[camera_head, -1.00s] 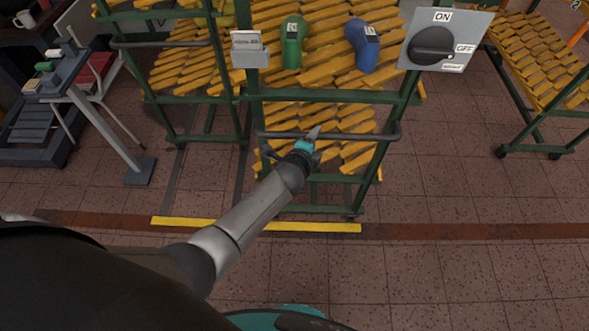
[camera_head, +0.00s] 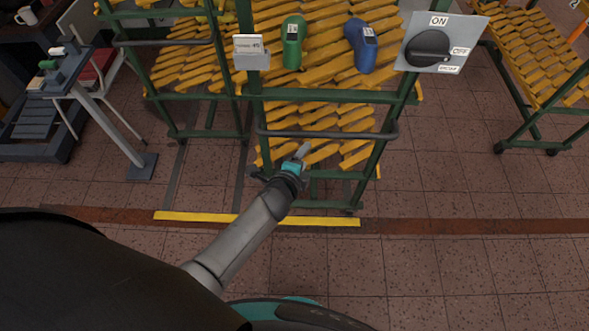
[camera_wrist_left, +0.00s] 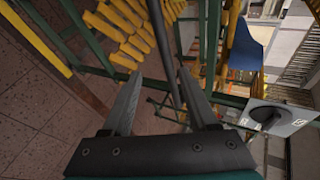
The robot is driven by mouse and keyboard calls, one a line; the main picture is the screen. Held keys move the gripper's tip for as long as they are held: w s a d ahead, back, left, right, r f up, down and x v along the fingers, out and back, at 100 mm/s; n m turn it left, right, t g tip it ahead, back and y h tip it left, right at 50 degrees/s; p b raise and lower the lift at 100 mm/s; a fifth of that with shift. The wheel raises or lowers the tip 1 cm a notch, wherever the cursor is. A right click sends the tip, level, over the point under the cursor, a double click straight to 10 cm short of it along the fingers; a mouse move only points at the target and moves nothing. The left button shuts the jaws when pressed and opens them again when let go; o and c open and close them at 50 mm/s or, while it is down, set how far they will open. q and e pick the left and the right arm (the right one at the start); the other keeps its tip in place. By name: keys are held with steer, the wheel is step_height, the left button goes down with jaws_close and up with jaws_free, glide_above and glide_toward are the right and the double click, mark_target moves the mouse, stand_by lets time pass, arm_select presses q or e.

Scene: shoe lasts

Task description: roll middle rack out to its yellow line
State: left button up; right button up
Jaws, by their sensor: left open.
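The middle rack is a green frame (camera_head: 330,96) with yellow slatted shelves and a grey handle bar (camera_head: 325,134) across its front. Its front feet stand just behind the yellow line (camera_head: 255,217) on the floor. My left gripper (camera_head: 303,152) is open and empty, in front of the rack and lower in the head view than the bar. In the left wrist view the bar (camera_wrist_left: 164,45) runs between the lines of the open fingers (camera_wrist_left: 160,75); whether it touches them I cannot tell. My right gripper is not in view.
A green shoe last (camera_head: 292,42) and a blue one (camera_head: 360,46) lie on the rack's upper shelf. A switch panel (camera_head: 443,42) marked ON and OFF is at its right. Other racks stand left and right (camera_head: 530,60). The tiled floor (camera_head: 450,270) in front is clear.

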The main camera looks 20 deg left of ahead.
arm_select(q)
steer(key=shift+s+a+r+p, duration=0.1)
steer(key=shift+s+r+p, duration=0.1)
steer(key=shift+s, duration=0.7)
steer(key=shift+s+a+r+p, duration=0.15)
steer(key=shift+s+p, duration=0.1)
steer(key=shift+s, duration=0.6)
steer(key=shift+s+a+r+p, duration=0.1)
steer(key=shift+s+r+p, duration=0.1)
steer(key=shift+s, duration=0.7)
steer(key=s+a+f+n+g+b, duration=0.1)
steer(key=s+f+n+g+b, duration=0.25)
steer(key=s+f, duration=0.6)
steer(key=s+a+f+n+g+b, duration=0.2)
steer(key=s+f+n+b, duration=0.3)
steer(key=f, duration=0.7)
steer(key=s+a+f+n+g+b, duration=0.15)
steer(key=s+f+b, duration=0.25)
steer(key=s+f, duration=0.55)
steer(key=s+a+f+n+g+b, duration=0.2)
steer(key=s+f+n, duration=0.4)
steer(key=s+f, duration=0.3)
steer(key=s+g+b, duration=0.1)
steer(key=s+g, duration=0.1)
steer(key=shift+s+y, duration=0.3)
steer(key=shift+s, duration=0.05)
steer(key=shift+c, duration=0.3)
